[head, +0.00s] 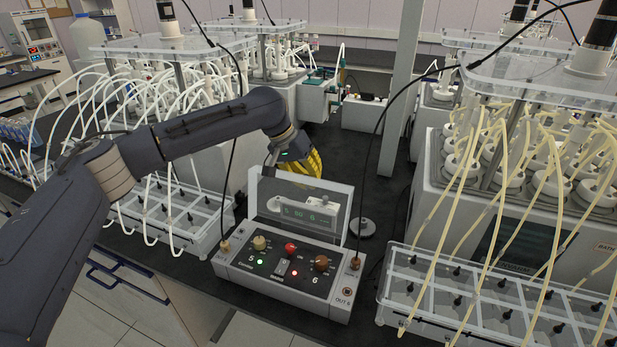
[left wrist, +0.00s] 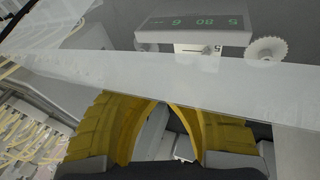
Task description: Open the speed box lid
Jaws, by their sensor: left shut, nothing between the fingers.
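The speed box (head: 285,275) is a low grey box with a dark sloped panel, three knobs, a switch and small lights. Its clear lid (head: 332,190) stands raised and roughly upright behind the panel. A small display unit (head: 307,213) with green digits shows through it. In the left wrist view, the lid's pale edge (left wrist: 230,88) crosses just in front of the fingers, and the display (left wrist: 190,22) appears upside down. My left gripper (head: 304,166), with yellow fingers, is shut and empty behind the lid's top edge; I cannot tell whether it touches it. The fingers also show in the left wrist view (left wrist: 165,125).
Bottle reactors with pale tubes (head: 560,165) stand at right, with a clear-topped tray (head: 490,300) before them. Another tubed unit (head: 165,80) and tray (head: 165,215) are at left. Black cables rise from both box ends. A grey post (head: 400,90) stands behind.

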